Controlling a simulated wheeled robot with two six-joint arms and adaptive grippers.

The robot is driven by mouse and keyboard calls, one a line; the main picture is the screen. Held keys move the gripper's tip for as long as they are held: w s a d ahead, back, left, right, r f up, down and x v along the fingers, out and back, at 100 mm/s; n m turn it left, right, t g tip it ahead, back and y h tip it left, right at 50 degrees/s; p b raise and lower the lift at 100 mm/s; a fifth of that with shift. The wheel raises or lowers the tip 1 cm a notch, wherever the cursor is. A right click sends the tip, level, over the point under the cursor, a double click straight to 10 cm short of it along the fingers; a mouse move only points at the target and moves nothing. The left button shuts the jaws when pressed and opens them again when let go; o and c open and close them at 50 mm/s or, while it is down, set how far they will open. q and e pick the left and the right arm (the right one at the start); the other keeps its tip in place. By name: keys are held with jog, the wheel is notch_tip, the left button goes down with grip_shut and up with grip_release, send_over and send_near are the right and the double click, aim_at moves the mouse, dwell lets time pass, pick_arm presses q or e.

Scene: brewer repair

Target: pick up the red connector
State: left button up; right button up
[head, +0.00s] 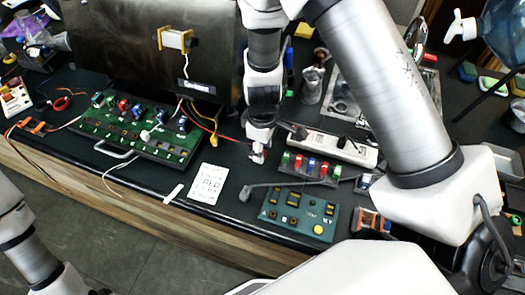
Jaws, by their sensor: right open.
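A small rack (306,178) on the bench holds a row of several coloured connectors. Another red piece (123,105) sits on the green circuit board (135,130) at the left. My right gripper (258,153) points down over the bench, left of the rack and apart from it. It is open, with nothing seen between its small fingertips. My left arm shows at the lower left, but its gripper is outside the view.
A green test panel (298,213) with a yellow button lies in front of the rack. A white power strip (332,148) lies behind it. A white printed card (209,184) lies left of the panel. A dark brewer housing (130,45) stands at the back left.

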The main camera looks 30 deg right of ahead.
jog(key=shift+w+d+f, duration=0.1)
jog(key=shift+w+f, duration=0.1)
jog(key=shift+f, duration=0.2)
jog(key=shift+w+d+f, duration=0.1)
jog(key=shift+w+f, duration=0.05)
jog(key=shift+f, duration=0.25)
jog(key=shift+s+a+r, duration=0.15)
jog(key=shift+s+r, duration=0.1)
jog(key=shift+s, duration=0.1)
grip_shut()
pick_arm(q)
jog(key=shift+f, duration=0.1)
jog(key=shift+w, duration=0.1)
pick_arm(e)
jog(key=shift+w, duration=0.1)
